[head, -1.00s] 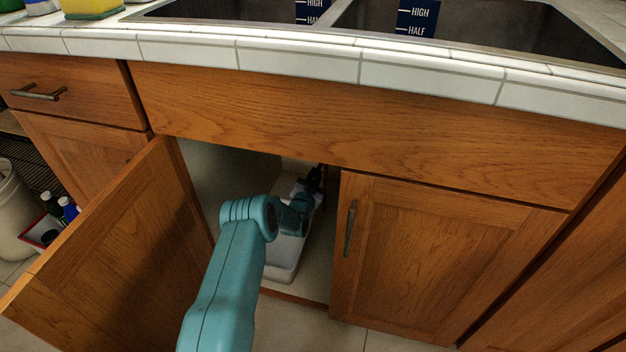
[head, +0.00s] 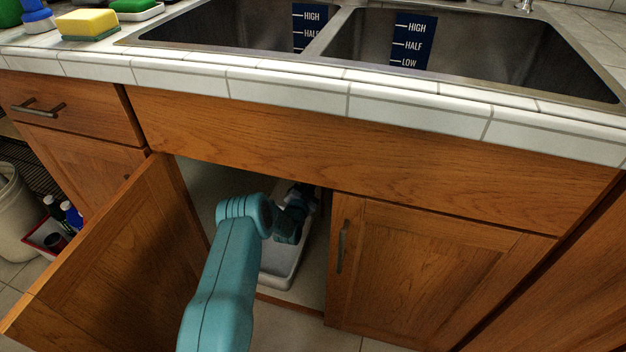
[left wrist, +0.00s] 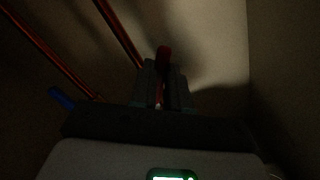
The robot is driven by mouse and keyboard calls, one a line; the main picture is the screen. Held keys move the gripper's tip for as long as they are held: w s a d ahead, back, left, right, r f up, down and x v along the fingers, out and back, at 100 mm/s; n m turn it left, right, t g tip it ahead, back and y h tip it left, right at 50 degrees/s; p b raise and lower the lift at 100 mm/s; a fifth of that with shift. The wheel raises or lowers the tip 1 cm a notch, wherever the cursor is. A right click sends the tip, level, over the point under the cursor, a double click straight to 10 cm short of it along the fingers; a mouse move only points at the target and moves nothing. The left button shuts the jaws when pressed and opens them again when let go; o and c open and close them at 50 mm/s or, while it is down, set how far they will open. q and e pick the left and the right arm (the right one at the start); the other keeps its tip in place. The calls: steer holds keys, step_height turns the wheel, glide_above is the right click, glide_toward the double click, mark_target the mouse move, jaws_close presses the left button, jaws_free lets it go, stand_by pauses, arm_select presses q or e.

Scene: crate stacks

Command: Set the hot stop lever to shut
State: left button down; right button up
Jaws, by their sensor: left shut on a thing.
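In the dark left wrist view, a red lever (left wrist: 163,53) stands between the fingers of my left gripper (left wrist: 161,82), which is shut on it. Its red tip sticks out past the fingers, and its lower part and valve are hidden. In the head view, my left arm reaches through the open cabinet door into the space under the sink, and the left gripper (head: 303,192) is small and dark there. The lever cannot be made out in the head view. My right gripper is in neither view.
Copper-coloured pipes (left wrist: 122,35) and a blue handle (left wrist: 61,98) show in the left wrist view. The left cabinet door (head: 110,265) stands open and the right door (head: 430,270) is shut. A white tray (head: 280,280) lies on the cabinet floor.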

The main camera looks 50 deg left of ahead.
arm_select(q)
steer(key=shift+s+a+r+m, duration=0.3)
steer(key=shift+r+m, duration=0.4)
steer(key=shift+m, duration=1.1)
steer(key=shift+s+a+r+m, duration=0.15)
steer(key=shift+a+r+m, duration=0.35)
steer(key=shift+m, duration=1.3)
steer(key=shift+s+a+r+m, duration=0.2)
steer(key=shift+r+m, duration=0.65)
steer(key=shift+m, duration=0.95)
steer(key=c, duration=1.1)
jaws_free()
steer(key=shift+r, duration=0.15)
steer(key=shift+s+d+b, duration=0.1)
steer(key=shift+s+b, duration=0.05)
steer(key=shift+b, duration=0.2)
